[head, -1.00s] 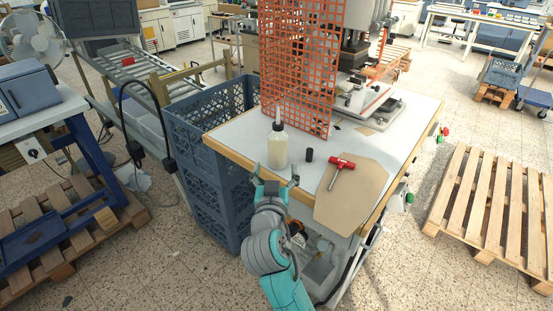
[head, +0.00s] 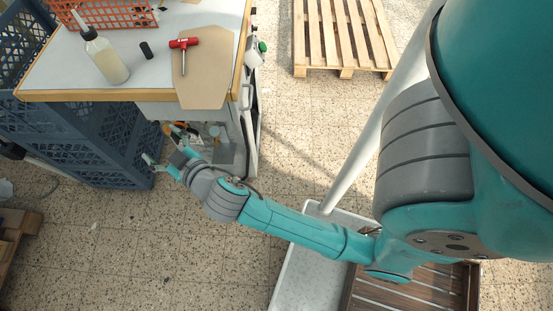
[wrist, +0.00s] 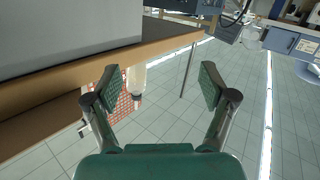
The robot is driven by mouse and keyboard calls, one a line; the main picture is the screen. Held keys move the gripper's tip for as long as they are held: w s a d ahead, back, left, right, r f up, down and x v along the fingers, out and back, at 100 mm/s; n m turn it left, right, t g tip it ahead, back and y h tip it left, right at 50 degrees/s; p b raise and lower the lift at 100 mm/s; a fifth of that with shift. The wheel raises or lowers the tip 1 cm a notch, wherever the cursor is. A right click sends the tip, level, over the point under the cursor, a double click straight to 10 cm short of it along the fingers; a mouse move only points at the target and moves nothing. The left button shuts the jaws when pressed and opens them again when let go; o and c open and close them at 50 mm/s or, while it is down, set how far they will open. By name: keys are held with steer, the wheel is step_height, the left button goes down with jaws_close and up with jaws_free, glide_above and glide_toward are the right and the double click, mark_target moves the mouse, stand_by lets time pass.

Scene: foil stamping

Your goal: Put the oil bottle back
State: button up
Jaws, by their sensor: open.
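The oil bottle (head: 106,58), clear with a pale yellowish fill, a black collar and a white nozzle, stands on the white worktable (head: 62,70) near its front edge. My gripper (head: 158,144) is open and empty, in front of the table and below its top, apart from the bottle. The wrist view appears upside down. There the bottle (wrist: 136,79) shows between the open fingers (wrist: 160,92), farther off, partly cut by the wooden table edge (wrist: 110,62). No marked place for the bottle can be made out.
A black cap-like cylinder (head: 146,49) and a red-handled tool (head: 184,43) lie right of the bottle, the tool on a brown board (head: 205,85). An orange mesh guard (head: 130,14) stands behind. Blue crates (head: 95,150) flank the table's left. A pallet (head: 345,35) lies right.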

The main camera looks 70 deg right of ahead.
steer(key=s+a+f+n+y, duration=0.25)
steer(key=s+f, duration=0.35)
steer(key=s, duration=0.3)
steer(key=s+a+r+y, duration=0.1)
steer(key=s, duration=1.1)
steer(key=s+a+y, duration=0.2)
steer(key=s, duration=1.1)
steer(key=shift+r+g, duration=0.4)
